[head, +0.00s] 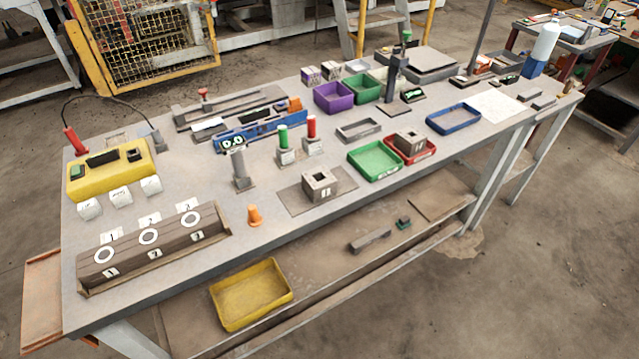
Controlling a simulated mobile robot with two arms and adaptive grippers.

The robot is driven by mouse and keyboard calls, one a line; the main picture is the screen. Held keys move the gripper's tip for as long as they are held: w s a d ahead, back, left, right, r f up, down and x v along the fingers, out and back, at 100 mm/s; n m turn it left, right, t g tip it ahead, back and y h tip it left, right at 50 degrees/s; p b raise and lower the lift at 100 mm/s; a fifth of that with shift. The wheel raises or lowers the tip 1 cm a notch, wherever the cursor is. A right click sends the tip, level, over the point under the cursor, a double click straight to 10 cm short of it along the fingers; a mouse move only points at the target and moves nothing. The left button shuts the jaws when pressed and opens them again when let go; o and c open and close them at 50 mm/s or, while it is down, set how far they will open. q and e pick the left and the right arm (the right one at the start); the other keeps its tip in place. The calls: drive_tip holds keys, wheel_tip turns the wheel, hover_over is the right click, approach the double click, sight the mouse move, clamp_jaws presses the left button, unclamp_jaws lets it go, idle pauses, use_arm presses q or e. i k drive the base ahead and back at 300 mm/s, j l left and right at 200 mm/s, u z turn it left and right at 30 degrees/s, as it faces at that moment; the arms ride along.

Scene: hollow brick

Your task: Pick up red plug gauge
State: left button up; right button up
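The red plug gauge (311,127) stands upright in a light block-shaped holder (313,146) near the middle of the table. A green plug gauge (283,137) stands upright in a similar holder just to its left. Only the upper part of the red gauge shows; its lower end is hidden in the holder. Neither of my grippers is in view.
A blue tool rack (262,131) lies behind the gauges. A grey post (240,168) stands to their left, and a hollow brick (319,184) sits on a plate in front. Green (375,158) and red (427,156) trays are to the right.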

sight(310, 137)
drive_tip(key=i+l, duration=0.2)
drive_tip(key=l, duration=0.15)
drive_tip(key=i+l, duration=0.15)
drive_tip(key=l, duration=0.25)
drive_tip(key=i+l, duration=0.2)
drive_tip(key=l, duration=0.15)
drive_tip(key=u, duration=0.05)
